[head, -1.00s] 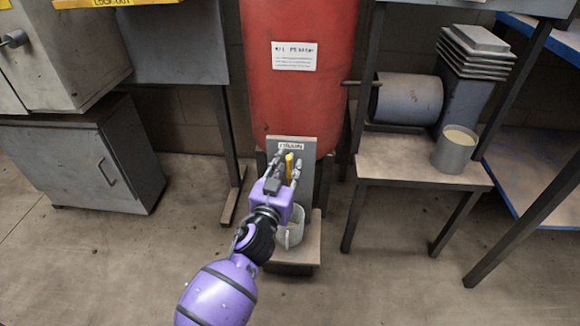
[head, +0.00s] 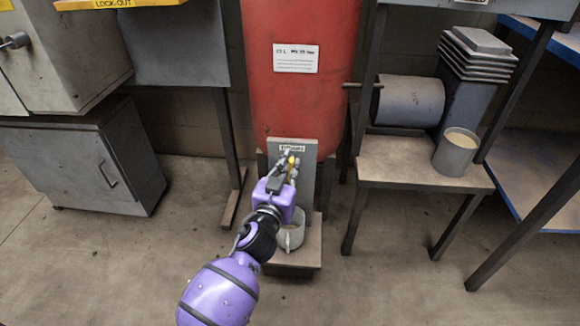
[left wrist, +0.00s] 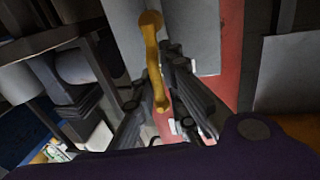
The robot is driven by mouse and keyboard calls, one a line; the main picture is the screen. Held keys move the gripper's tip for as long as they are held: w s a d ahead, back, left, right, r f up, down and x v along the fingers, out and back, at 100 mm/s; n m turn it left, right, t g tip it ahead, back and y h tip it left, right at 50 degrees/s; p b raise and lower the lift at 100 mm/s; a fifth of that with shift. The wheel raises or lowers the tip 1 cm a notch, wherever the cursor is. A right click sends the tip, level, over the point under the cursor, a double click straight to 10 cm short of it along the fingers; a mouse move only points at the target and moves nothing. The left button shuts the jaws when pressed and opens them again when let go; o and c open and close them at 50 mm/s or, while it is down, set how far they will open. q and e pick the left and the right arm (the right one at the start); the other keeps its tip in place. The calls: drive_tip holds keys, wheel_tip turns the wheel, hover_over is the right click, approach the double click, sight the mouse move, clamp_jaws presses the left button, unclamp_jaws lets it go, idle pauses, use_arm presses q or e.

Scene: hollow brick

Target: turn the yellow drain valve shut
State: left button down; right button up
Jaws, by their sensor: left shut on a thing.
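The yellow drain valve (head: 291,162) sits on a grey plate (head: 307,180) under a small label at the foot of the red tank (head: 300,105). Its lever fills the middle of the left wrist view (left wrist: 153,60), with its round end at the top and its bent end between my fingers. My left gripper (head: 283,163) is shut on the yellow lever, with one finger on each side in the left wrist view (left wrist: 157,88). The fingers partly hide the valve in the head view. My right gripper is not in view.
A grey cup (head: 292,236) stands on a low stand (head: 300,254) below the valve, partly behind my gripper. A bench (head: 400,172) at right holds a can (head: 456,150). A grey cabinet (head: 80,165) stands at left. The floor in front is open.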

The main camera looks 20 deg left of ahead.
use_arm(q)
drive_tip(key=w+d+f+m+g+y+p, duration=0.1)
drive_tip(key=d+f+m, duration=0.4)
drive_tip(key=m, duration=1)
drive_tip(key=shift+w+d+f+m+g+y+p, duration=0.2)
drive_tip(key=shift+f+m+g+y+p, duration=0.25)
drive_tip(key=shift+g+y+p, duration=0.65)
drive_tip(key=shift+s+a+f, duration=0.1)
drive_tip(key=shift+f, duration=0.1)
